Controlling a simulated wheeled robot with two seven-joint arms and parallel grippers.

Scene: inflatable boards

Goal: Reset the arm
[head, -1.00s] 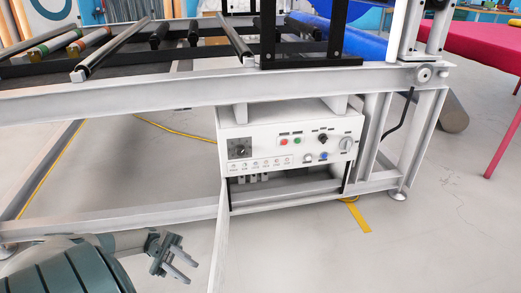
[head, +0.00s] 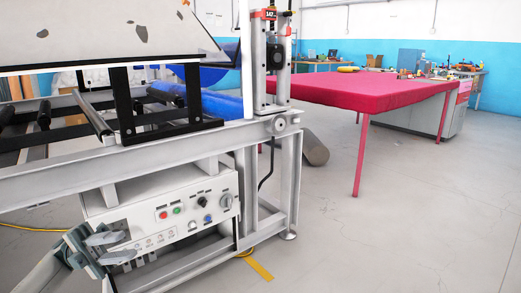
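My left gripper (head: 128,247) is at the lower left, its two grey fingers apart with nothing between them. It is in front of the left part of the white control box (head: 203,207) and hides some of the panel there. Whether it touches the box I cannot tell. The box carries a red button (head: 164,215), a green button (head: 178,210), a black knob (head: 203,202) and a grey dial (head: 226,201). My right gripper is not in view.
The grey machine frame (head: 60,181) with black rollers fills the left side. A table with a pink cover (head: 355,87) stands behind at right on pink legs. A grey cylinder (head: 316,149) lies under it. The floor at right is clear.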

